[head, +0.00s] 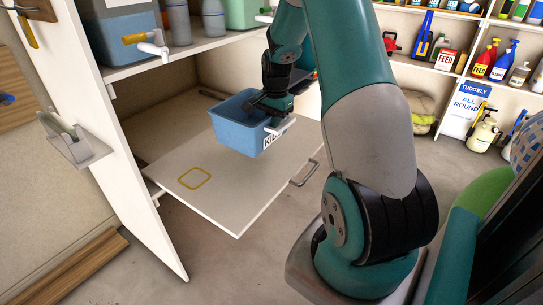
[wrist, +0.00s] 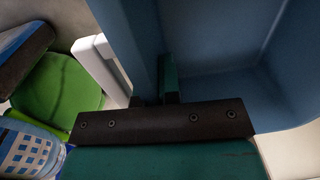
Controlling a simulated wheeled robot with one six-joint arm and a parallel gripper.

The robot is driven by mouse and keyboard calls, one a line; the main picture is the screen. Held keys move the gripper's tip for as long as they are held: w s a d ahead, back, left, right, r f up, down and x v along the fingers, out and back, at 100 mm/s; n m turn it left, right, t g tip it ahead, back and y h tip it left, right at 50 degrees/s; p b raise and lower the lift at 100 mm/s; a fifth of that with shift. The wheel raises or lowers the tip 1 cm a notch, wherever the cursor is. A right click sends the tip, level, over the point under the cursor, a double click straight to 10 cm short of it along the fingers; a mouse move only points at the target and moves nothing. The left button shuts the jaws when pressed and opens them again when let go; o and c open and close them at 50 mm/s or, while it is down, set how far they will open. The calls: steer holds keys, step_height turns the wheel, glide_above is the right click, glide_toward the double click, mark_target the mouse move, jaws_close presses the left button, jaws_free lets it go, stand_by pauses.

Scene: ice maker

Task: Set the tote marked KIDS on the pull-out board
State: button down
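The blue tote (head: 236,134) has a white label, partly covered, that seems to read KIDS. It appears upright over the back right part of the pull-out board (head: 228,196); I cannot tell if its bottom touches the board. My gripper (head: 262,106) is at the tote's right rim and appears shut on its wall. In the wrist view the tote's blue inside (wrist: 215,45) fills the upper right, and my fingers (wrist: 160,85) straddle the wall. The tote looks empty where visible. A yellow square outline (head: 194,178) is bare on the board's left part.
The board has a metal handle (head: 304,173) on its right edge. A white cabinet side panel (head: 120,150) stands at the left. A shelf above holds a bin with taps (head: 150,45) and bottles. The board's front and left areas are clear.

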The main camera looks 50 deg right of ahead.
step_height(320, 180, down, 12)
steer(key=shift+r, duration=0.1)
stand_by(0.4)
steer(key=shift+f+b, duration=0.2)
steer(key=shift+b, duration=0.15)
steer(key=c, duration=1.3)
jaws_free()
steer(key=shift+r, duration=0.1)
